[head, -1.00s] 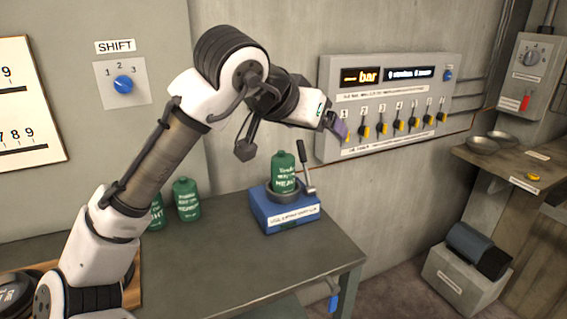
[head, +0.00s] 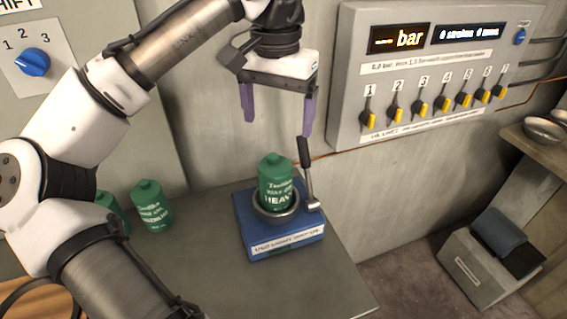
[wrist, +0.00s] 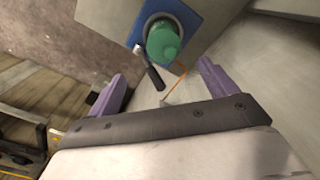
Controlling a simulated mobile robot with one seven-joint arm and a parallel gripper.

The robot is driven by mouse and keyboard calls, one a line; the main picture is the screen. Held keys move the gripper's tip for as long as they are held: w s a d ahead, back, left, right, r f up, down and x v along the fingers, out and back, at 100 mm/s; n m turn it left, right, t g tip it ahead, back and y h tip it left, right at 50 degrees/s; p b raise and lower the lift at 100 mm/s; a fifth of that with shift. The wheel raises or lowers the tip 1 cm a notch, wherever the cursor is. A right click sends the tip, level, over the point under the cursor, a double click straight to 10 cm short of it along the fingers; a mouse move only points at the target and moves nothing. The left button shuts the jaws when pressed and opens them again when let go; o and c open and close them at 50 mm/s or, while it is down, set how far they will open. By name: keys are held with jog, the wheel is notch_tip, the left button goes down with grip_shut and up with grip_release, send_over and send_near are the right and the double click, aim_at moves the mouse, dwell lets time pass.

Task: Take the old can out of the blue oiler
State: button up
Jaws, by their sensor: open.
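The old can (head: 275,183) is green with white lettering. It stands upright in the round metal cup of the blue oiler (head: 243,232), which sits near the right end of the bench. A black-handled lever (head: 306,165) rises at the oiler's right side. My gripper (head: 277,128) is open and empty, its purple fingers pointing down above the can, apart from it. In the wrist view, the can (wrist: 163,42) and the oiler (wrist: 189,18) lie beyond the open fingers (wrist: 160,78), and the lever (wrist: 150,69) shows just below the can.
Two other green cans, one upright (head: 151,207) and one partly hidden (head: 111,207), stand on the bench (head: 205,265) to the left. A wall panel with yellow-tipped valves (head: 430,70) is to the right of my gripper. A grey bin (head: 490,270) stands on the floor at right.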

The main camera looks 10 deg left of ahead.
aim_at(275, 165)
notch_tip(275, 165, down, 8)
jog(key=shift+w+f+p, duration=0.1)
jog(key=shift+f+p, duration=0.15)
jog(key=shift+p, duration=0.3)
jog(key=f, duration=0.1)
jog(key=f+p, duration=0.1)
jog(key=f, duration=0.2)
jog(key=shift+a+p, duration=0.3)
jog(key=shift+a, duration=0.05)
jog(key=shift+f, duration=0.6)
jog(key=c, duration=1.5)
